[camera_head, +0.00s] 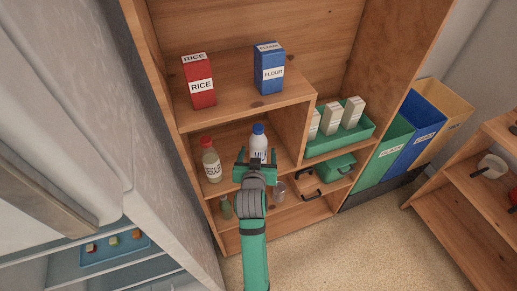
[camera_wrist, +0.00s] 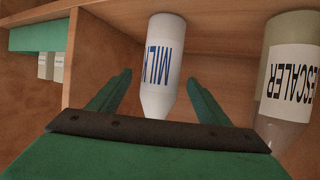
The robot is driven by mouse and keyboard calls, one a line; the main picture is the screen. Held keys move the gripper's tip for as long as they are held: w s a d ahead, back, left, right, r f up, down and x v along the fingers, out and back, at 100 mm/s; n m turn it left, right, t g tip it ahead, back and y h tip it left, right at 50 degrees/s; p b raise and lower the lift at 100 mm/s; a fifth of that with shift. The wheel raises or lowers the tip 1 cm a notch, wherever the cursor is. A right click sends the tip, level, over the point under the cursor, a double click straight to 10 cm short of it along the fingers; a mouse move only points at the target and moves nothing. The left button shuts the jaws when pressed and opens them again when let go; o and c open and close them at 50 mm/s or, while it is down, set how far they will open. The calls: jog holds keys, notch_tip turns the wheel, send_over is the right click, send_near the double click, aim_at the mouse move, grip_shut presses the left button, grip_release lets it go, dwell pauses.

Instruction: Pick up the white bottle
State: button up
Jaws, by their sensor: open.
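The gripper also shows in the wrist view (camera_wrist: 158,85), one finger on each side of the bottle, with gaps visible.
A descaler bottle (camera_head: 211,161) with a red cap stands left of the white bottle on the same shelf (camera_head: 233,132). A wooden divider (camera_head: 303,132) is to the right. Rice (camera_head: 199,85) and flour (camera_head: 269,70) boxes stand above.

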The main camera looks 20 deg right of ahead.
jog(key=shift+x, duration=2.25)
jog(key=shift+r, duration=0.15)
jog(key=c, duration=1.6)
